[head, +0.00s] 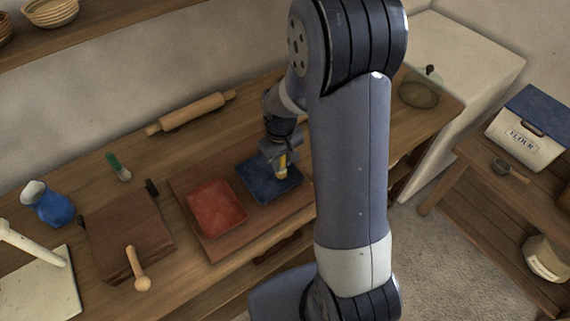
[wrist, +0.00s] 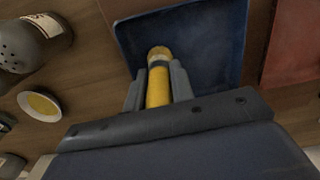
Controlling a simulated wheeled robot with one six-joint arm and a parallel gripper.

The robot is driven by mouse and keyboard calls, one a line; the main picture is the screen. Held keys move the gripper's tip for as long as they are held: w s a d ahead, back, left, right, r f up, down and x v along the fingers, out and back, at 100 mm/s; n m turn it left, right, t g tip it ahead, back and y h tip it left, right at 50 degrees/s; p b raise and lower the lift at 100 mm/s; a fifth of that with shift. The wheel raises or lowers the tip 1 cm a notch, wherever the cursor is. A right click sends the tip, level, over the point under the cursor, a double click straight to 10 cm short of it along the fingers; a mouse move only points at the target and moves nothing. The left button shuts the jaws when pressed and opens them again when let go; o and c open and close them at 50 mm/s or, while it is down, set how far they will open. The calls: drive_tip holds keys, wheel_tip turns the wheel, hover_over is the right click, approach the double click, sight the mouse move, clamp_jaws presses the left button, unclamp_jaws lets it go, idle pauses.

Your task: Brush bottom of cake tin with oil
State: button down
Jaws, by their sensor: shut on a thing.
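A blue square tin (head: 256,190) lies on a wooden board on the counter; it also shows in the wrist view (wrist: 205,40). A red square tin (head: 215,207) lies to its left in the head view and shows at the wrist view's right edge (wrist: 295,45). My gripper (head: 279,153) is shut on a yellow-handled brush (wrist: 158,85), over the blue tin. The brush's tip end is over the tin; whether it touches the bottom I cannot tell. A small white bowl of yellow liquid, perhaps oil, (wrist: 40,105) stands beside the blue tin in the wrist view.
A rolling pin (head: 190,113) lies behind the board. A brown wooden box (head: 125,232), a blue jug (head: 50,204) and a green-topped bottle (head: 118,167) stand to the left. A grey container with holes (wrist: 28,45) stands near the bowl. My arm hides part of the counter.

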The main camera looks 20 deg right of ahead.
drive_tip(key=shift+w+a, duration=0.25)
drive_tip(key=shift+w, duration=0.55)
drive_tip(key=shift+w+a, duration=0.2)
drive_tip(key=shift+w, duration=0.55)
drive_tip(key=shift+w+a, duration=0.25)
drive_tip(key=shift+w, duration=0.55)
drive_tip(key=shift+f, duration=0.15)
drive_tip(key=shift+s+d+b, duration=0.2)
drive_tip(key=shift+s+d, duration=0.05)
drive_tip(key=shift+s, duration=0.6)
drive_tip(key=shift+s+d+b, duration=0.2)
drive_tip(key=shift+s+d, duration=0.05)
drive_tip(key=shift+s, duration=0.6)
drive_tip(key=shift+s+d+b, duration=0.2)
drive_tip(key=shift+s+d, duration=0.05)
drive_tip(key=shift+s, duration=0.6)
drive_tip(key=shift+s+d, duration=0.3)
drive_tip(key=shift+s, duration=0.65)
drive_tip(key=shift+r, duration=0.2)
